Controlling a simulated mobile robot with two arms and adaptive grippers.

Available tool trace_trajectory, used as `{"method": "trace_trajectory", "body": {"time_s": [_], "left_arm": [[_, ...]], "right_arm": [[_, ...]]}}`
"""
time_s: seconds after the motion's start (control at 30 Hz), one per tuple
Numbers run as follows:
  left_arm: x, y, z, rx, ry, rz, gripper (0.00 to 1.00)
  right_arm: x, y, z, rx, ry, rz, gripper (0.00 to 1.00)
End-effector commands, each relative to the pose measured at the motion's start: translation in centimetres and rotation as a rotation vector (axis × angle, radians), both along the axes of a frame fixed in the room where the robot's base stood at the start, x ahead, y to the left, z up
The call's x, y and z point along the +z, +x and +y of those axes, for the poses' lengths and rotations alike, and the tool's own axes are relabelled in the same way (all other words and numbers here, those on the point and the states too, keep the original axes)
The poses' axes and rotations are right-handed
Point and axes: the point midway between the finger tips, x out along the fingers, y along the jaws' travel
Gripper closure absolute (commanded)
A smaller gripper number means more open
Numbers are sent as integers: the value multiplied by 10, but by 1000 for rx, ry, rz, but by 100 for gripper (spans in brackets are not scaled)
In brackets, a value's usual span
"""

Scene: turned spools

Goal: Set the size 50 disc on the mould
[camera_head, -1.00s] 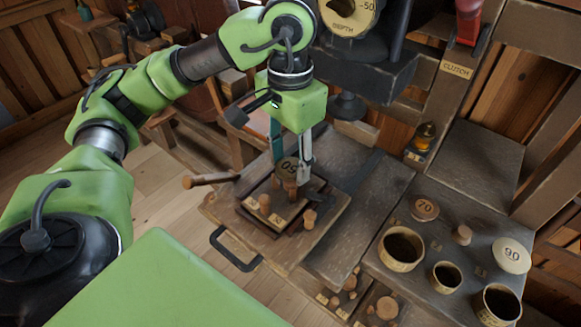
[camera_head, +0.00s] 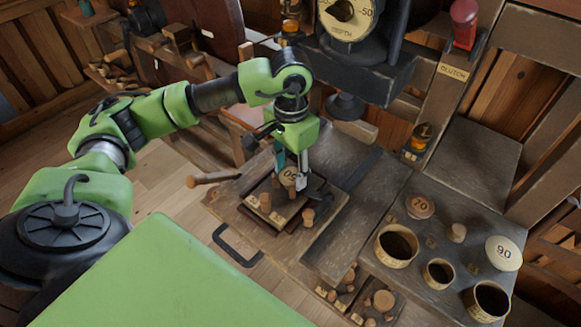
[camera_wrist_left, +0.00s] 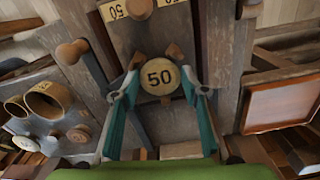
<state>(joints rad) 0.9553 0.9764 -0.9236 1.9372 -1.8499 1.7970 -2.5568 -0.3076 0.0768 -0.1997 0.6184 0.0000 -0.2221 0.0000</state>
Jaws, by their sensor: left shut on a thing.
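The size 50 disc (camera_head: 289,175), a round light wooden piece marked 50, is between the fingers of my left gripper (camera_head: 290,178). It also shows in the left wrist view (camera_wrist_left: 160,77), its number facing the camera and a teal finger on each side. The mould (camera_head: 283,213) is a dark square wooden block with pegs and pale labels marked 50. It also shows in the left wrist view (camera_wrist_left: 155,38), behind the disc. The disc is over the mould's far part; I cannot tell whether they touch. My right gripper is out of view.
Right of the mould, a bench holds a disc marked 70 (camera_head: 420,206), a disc marked 90 (camera_head: 504,253) and several round cups, one here (camera_head: 397,245). A press head (camera_head: 346,106) hangs behind. A wooden handle (camera_head: 213,179) sticks out left, and a black handle (camera_head: 236,247) in front.

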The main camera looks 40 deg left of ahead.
Motion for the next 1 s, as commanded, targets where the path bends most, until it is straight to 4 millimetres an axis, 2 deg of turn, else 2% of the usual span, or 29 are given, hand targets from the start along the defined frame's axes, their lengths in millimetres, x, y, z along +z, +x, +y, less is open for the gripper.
{"method": "trace_trajectory", "body": {"time_s": [0.3,0.33,0.4,0.77,0.87,0.93,1.0], "left_arm": [[-7,0,0,0,0,0,66],[-6,0,0,0,-1,0,54],[-5,0,0,0,-1,1,43],[-3,0,0,0,-1,0,43],[3,0,0,0,-1,0,43],[8,2,-1,0,-2,-5,43],[22,2,-1,0,-2,-9,43]], "right_arm": [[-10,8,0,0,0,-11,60],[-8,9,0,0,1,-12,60],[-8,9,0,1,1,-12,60],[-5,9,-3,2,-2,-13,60],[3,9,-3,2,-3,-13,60],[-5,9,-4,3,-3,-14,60],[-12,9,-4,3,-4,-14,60]]}}
